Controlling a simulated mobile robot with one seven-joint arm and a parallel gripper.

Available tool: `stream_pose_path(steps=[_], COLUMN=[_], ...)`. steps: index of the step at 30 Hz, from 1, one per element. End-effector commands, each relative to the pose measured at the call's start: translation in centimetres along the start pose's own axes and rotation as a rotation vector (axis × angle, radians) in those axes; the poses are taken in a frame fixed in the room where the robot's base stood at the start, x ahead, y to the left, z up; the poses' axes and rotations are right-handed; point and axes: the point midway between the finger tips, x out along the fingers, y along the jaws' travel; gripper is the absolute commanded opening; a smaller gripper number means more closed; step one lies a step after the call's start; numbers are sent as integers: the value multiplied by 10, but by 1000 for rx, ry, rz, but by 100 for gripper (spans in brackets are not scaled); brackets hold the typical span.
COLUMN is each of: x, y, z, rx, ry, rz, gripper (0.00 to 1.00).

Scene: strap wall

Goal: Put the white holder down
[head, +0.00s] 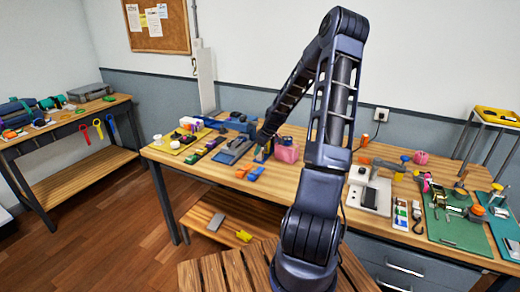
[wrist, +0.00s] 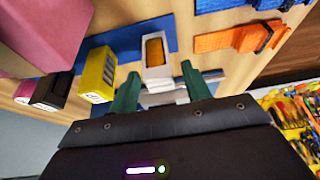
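The white holder (wrist: 158,72) is a small open box with an orange-brown inside. In the wrist view it stands at the end of a row, beside a yellow box, over the edge of a blue mat. My gripper (wrist: 162,82) has its two green fingers apart, one on each side of the holder's near end. A narrow gap shows at the right finger; contact at the left finger is unclear. In the head view my gripper (head: 262,150) is small and partly hidden near the pink container, and I cannot make out the holder there.
The yellow box (wrist: 98,75), a black box (wrist: 52,92) and a large pink container (wrist: 40,35) stand left of the holder. Orange pieces (wrist: 240,38) lie to the right. A second bench (head: 85,175) stands at left.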

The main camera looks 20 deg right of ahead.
Motion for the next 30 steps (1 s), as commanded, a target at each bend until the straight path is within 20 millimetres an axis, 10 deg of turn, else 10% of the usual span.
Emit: stream_pose_path(steps=[13,30], x=[-11,-107], y=[1,1], z=[-1,-1], rx=[0,1], ry=[1,0], rz=[2,2], gripper=[49,49])
